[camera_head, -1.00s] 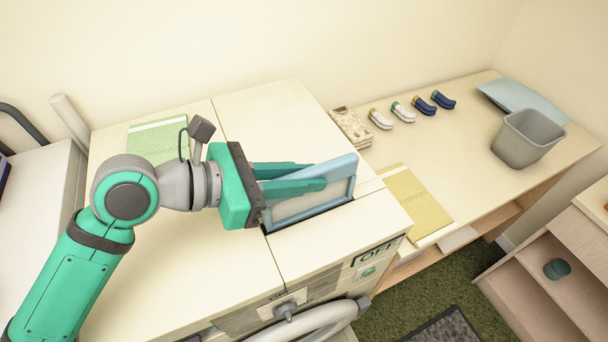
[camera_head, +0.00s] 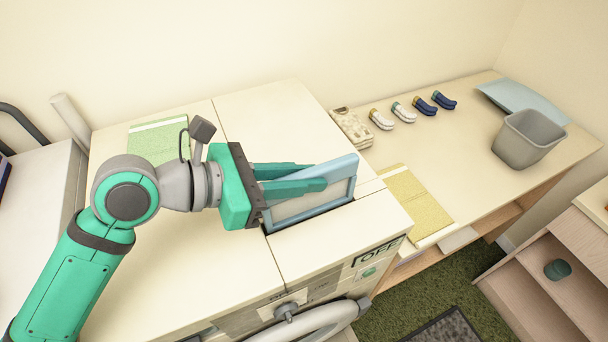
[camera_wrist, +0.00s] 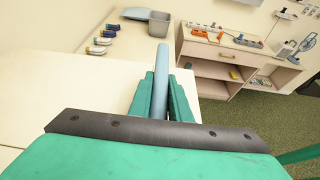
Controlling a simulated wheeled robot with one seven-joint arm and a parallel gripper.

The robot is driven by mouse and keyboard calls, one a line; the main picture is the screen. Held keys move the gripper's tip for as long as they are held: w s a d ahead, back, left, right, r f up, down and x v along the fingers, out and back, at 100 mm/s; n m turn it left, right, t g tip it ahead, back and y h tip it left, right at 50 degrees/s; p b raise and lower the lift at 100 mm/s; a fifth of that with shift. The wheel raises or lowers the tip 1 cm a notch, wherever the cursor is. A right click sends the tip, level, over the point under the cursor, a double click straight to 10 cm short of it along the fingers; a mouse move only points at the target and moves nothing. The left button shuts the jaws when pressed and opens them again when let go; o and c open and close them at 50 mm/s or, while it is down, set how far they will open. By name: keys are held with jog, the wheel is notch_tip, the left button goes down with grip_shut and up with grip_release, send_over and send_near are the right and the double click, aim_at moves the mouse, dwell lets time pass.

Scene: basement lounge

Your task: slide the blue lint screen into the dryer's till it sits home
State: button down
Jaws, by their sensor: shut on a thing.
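The blue lint screen (camera_head: 340,170) has a light blue frame around a pale mesh panel. It stands on edge at a slot in the dryer's top (camera_head: 330,240), with its lower edge at or in the dark slot opening. Much of the screen still shows above the top; how deep its lower edge sits is hidden. My gripper (camera_head: 305,178) is shut on the screen, one finger on each face. In the wrist view the screen (camera_wrist: 161,75) shows edge-on between the green fingers.
A yellow towel (camera_head: 415,200), folded cloth (camera_head: 350,128), rolled socks (camera_head: 412,110) and a grey bin (camera_head: 528,137) lie or stand on the counter to the right. A green towel (camera_head: 157,140) lies behind my arm. The dryer top in front of the slot is clear.

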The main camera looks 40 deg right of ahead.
jog(key=shift+d+f, duration=0.1)
jog(key=shift+f, duration=1.4)
jog(key=shift+s+d+f, duration=0.1)
jog(key=shift+s+f, duration=0.1)
jog(key=shift+f, duration=0.05)
jog(key=c, duration=1.6)
grip_release()
jog(key=shift+o, duration=0.2)
jog(key=shift+w, duration=0.1)
